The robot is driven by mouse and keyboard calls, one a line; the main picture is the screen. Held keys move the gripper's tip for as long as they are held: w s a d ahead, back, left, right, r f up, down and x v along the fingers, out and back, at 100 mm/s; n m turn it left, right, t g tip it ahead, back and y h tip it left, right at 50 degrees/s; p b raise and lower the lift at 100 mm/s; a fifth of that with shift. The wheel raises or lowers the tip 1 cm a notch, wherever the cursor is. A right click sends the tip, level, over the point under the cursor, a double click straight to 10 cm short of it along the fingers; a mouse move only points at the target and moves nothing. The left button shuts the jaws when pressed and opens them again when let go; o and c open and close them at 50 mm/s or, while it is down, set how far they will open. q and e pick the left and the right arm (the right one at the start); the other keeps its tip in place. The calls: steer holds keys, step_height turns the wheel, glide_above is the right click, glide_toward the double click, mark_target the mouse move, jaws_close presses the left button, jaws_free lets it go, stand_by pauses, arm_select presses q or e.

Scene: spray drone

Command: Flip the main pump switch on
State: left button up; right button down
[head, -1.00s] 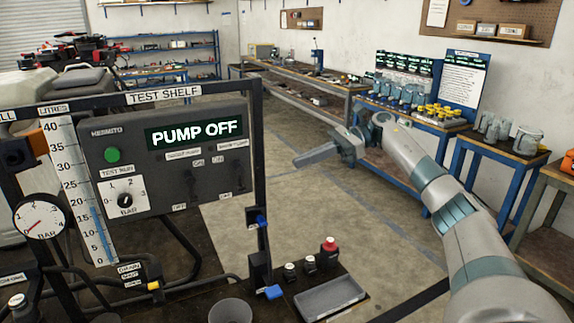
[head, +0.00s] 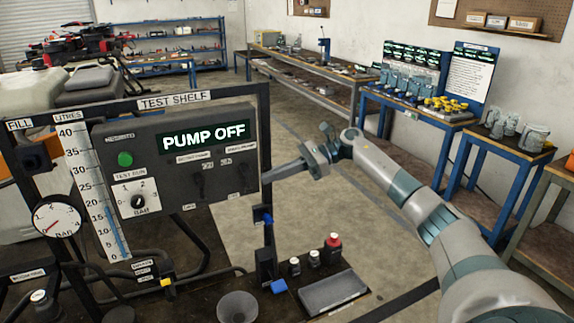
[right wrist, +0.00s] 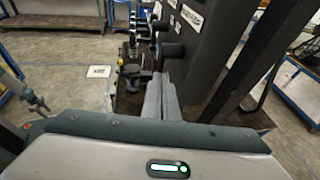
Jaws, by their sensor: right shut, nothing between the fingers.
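The grey control box (head: 180,165) hangs on the test shelf frame and its display (head: 204,136) reads PUMP OFF. Two dark toggle switches sit below the display, a left one (head: 203,172) and a right one (head: 240,170); their small labels are too blurred to read. My right gripper (head: 268,177) is shut and empty, its fingers pointing left at the box's right edge. In the right wrist view the shut fingers (right wrist: 160,98) lie close beside the panel (right wrist: 205,60), with dark knobs (right wrist: 172,50) sticking out ahead. I cannot tell whether they touch anything.
The frame's dark upright (head: 264,130) stands beside the fingers. A grey tray (head: 332,292) and small bottles lie below. The floor behind is clear.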

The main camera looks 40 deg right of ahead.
mark_target(247, 178)
steer(key=shift+w+a+p, duration=0.25)
steer(key=shift+a+p, duration=0.05)
steer(key=shift+a, duration=0.25)
steer(key=shift+w+a+p, duration=0.25)
steer(key=shift+a, duration=0.25)
steer(key=shift+f+b, duration=0.15)
steer(key=shift+b, duration=0.7)
steer(key=shift+a+f+y+b, duration=0.1)
steer(key=shift+y+b, duration=0.4)
steer(key=shift+b, duration=0.6)
